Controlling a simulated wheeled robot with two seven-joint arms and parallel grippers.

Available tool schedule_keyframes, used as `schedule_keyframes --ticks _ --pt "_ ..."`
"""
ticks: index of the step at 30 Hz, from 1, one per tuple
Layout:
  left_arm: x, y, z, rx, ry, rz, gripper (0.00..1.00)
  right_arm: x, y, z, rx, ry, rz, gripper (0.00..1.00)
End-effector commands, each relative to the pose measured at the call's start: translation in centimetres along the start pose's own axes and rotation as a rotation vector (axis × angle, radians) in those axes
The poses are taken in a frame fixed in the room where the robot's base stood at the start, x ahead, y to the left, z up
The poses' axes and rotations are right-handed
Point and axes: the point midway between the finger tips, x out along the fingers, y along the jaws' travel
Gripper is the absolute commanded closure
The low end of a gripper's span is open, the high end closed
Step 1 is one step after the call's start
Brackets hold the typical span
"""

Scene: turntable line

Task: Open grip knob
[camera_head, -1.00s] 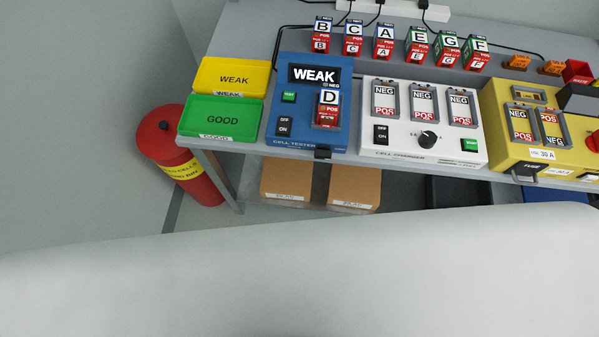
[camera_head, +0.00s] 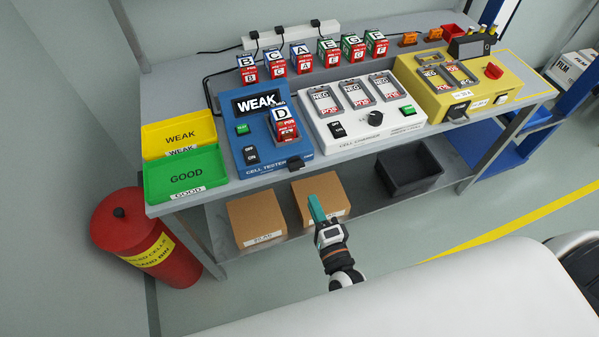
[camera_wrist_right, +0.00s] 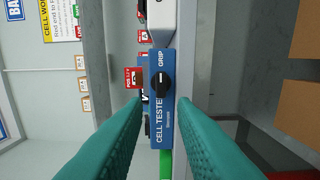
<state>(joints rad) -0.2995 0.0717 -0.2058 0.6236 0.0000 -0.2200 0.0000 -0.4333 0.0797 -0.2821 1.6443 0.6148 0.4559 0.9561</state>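The blue cell tester (camera_head: 258,132) stands on the bench with its display reading WEAK. A cell marked D (camera_head: 284,127) sits in its slot. The black grip knob (camera_head: 295,162) is on the tester's front edge. In the right wrist view the grip knob (camera_wrist_right: 161,84) shows between the fingertips, beside the word GRIP, with a gap to them. My right gripper (camera_head: 315,203) reaches up in front of the bench, below the knob in the head view. In the wrist view its teal fingers (camera_wrist_right: 160,108) are apart with nothing between them. My left gripper is not in view.
A white cell charger (camera_head: 362,110) stands right of the tester, and a yellow unit (camera_head: 425,100) beyond it. Green (camera_head: 183,176) and yellow (camera_head: 178,137) trays are at left. Brown boxes (camera_head: 257,218) and a dark bin (camera_head: 412,168) are on the lower shelf.

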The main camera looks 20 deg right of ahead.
Motion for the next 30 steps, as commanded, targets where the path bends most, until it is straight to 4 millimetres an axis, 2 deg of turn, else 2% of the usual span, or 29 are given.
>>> schedule_keyframes --ticks 9,15,21,30 --pt "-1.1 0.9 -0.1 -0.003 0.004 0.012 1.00 6.2 0.2 0.0 -0.005 0.001 0.000 0.75" --pt "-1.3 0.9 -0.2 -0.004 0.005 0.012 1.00 9.5 0.0 0.0 -0.006 0.002 -0.003 0.75" --pt "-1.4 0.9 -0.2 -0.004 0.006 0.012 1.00 11.0 -0.1 0.0 -0.007 0.002 -0.004 0.75" --pt "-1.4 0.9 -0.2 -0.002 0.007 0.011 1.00 11.1 -0.2 0.0 -0.007 0.002 -0.004 0.75"
